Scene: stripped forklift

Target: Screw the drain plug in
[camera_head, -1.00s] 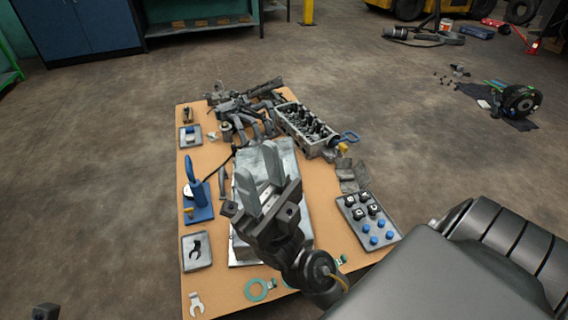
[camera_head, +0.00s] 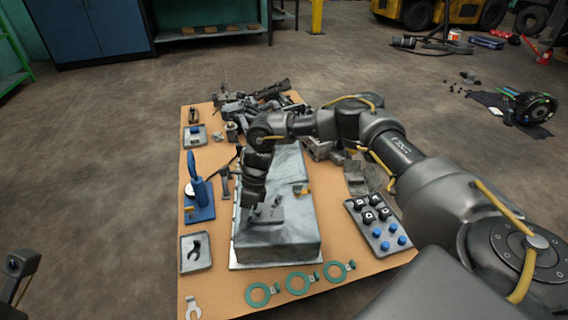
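A grey metal pan (camera_head: 280,240) stands bottom up on the tan bench board (camera_head: 225,285). My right gripper (camera_head: 262,212) points down over the pan's top, its fingers at or just above the surface. The wrist and the viewing angle hide the gap between the fingers, so I cannot tell whether they hold anything. A small brass-coloured piece (camera_head: 301,189) shows on the pan's top, right of the gripper; I cannot tell if it is the drain plug. No other drain plug is clearly recognisable. Only a dark part of my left arm shows at the lower left edge.
Left of the pan are a blue stand (camera_head: 199,205) and a tray (camera_head: 186,262) with a black clip. Green rings (camera_head: 258,294) lie in front. A tray of black and blue caps (camera_head: 380,227) lies right. Engine parts (camera_head: 255,100) crowd the back.

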